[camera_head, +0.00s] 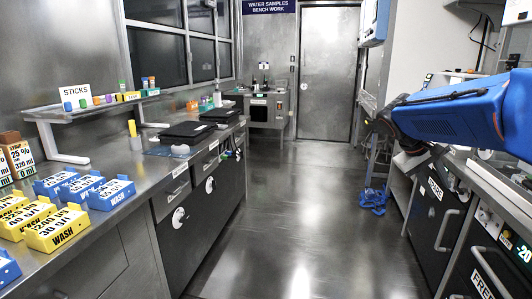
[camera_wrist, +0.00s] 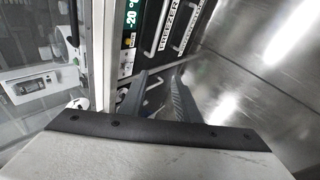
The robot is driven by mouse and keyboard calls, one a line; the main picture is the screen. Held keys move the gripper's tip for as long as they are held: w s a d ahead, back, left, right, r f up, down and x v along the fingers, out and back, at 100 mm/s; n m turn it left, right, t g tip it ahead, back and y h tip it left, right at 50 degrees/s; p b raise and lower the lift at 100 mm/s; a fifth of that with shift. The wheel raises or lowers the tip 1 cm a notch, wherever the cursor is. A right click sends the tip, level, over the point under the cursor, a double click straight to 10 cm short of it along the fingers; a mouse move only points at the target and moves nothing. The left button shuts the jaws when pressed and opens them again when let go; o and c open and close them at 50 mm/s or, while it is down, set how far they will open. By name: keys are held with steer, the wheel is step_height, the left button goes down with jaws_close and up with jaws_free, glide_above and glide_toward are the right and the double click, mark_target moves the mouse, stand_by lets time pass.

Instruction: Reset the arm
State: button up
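My blue arm reaches in from the right edge of the head view, above the right-hand counter and its freezer fronts. Its dark end hangs near the counter's aisle side, and the fingers cannot be made out clearly there. In the wrist view my gripper (camera_wrist: 160,72) shows two dark fingers with a gap between them. Nothing is held between them. The fingers point towards the freezer fronts (camera_wrist: 165,25) and the metal floor (camera_wrist: 255,60).
The left bench (camera_head: 150,172) carries blue boxes (camera_head: 110,192), yellow boxes (camera_head: 55,230) and black flat devices (camera_head: 187,131). A raised shelf (camera_head: 65,113) holds coloured caps. The aisle floor (camera_head: 300,220) is clear, apart from a blue heap (camera_head: 373,198) by the right cabinets.

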steer(key=s+a+f+t+y, duration=0.1)
steer(key=s+a+f+y, duration=0.1)
steer(key=s+a+f, duration=0.3)
steer(key=s+a+f+t+y, duration=0.1)
steer(key=s+a+f+y, duration=0.2)
steer(key=s+a, duration=0.4)
steer(key=s+a+f+t+y, duration=0.2)
steer(key=s+a+f, duration=0.4)
steer(key=s, duration=0.8)
steer(key=shift+a+f+y, duration=0.3)
steer(key=shift+a+y, duration=0.1)
steer(key=shift+a, duration=0.2)
